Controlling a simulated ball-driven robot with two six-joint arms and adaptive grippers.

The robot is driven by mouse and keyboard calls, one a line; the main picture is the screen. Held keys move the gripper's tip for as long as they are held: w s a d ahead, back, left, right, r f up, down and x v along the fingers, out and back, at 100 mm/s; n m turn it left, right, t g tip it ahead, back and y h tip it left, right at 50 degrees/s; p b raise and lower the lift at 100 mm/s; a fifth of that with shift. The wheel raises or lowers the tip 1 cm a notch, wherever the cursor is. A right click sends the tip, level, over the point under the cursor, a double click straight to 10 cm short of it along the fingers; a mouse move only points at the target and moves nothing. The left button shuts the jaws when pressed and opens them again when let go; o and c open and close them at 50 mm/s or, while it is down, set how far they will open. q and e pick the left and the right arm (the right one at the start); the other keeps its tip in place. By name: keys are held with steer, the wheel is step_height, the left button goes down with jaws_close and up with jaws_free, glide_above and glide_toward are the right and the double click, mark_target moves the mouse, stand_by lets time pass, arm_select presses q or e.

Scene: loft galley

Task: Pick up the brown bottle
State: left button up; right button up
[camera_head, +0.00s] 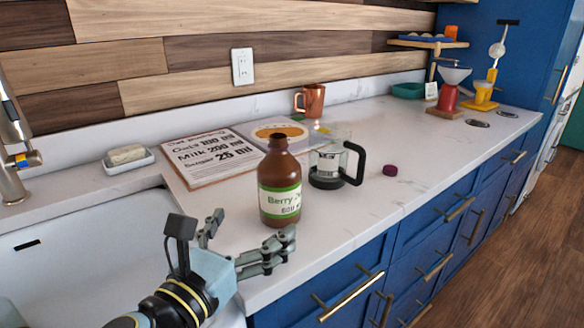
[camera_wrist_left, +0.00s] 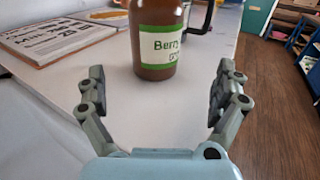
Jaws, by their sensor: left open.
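The brown bottle (camera_head: 279,178) stands upright near the front edge of the white counter, with a green and white label reading "Berry". In the left wrist view, the bottle (camera_wrist_left: 158,38) stands ahead of the fingers, roughly midway between them, its top cut off by the frame. My left gripper (camera_head: 250,240) is open and empty, just in front of the bottle and to its left, with the fingers pointing toward it. In the left wrist view, the gripper (camera_wrist_left: 160,88) shows its two fingers spread wide, with bare counter between them. My right gripper is not in view.
A glass pot with a black handle (camera_head: 328,175) stands close behind the bottle, to its right. An open recipe book (camera_head: 210,160) lies behind. A sink (camera_head: 80,245) is at left.

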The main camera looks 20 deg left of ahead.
mark_target(271, 202)
arm_select(q)
steer(key=w, duration=0.2)
steer(key=shift+w+d+r+p, duration=0.15)
steer(key=shift+w+r+p, duration=0.05)
steer(key=shift+w+p, duration=0.15)
steer(key=w, duration=0.3)
steer(key=shift+d, duration=0.25)
steer(key=shift+w, duration=0.4)
steer(key=w, duration=0.3)
steer(key=shift+w+f, duration=0.1)
steer(key=shift+w, duration=0.3)
steer(key=shift+w+d, duration=0.15)
steer(key=shift+w, duration=0.35)
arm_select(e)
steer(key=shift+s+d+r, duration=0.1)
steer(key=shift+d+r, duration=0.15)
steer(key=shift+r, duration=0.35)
arm_select(q)
steer(key=shift+s, duration=0.1)
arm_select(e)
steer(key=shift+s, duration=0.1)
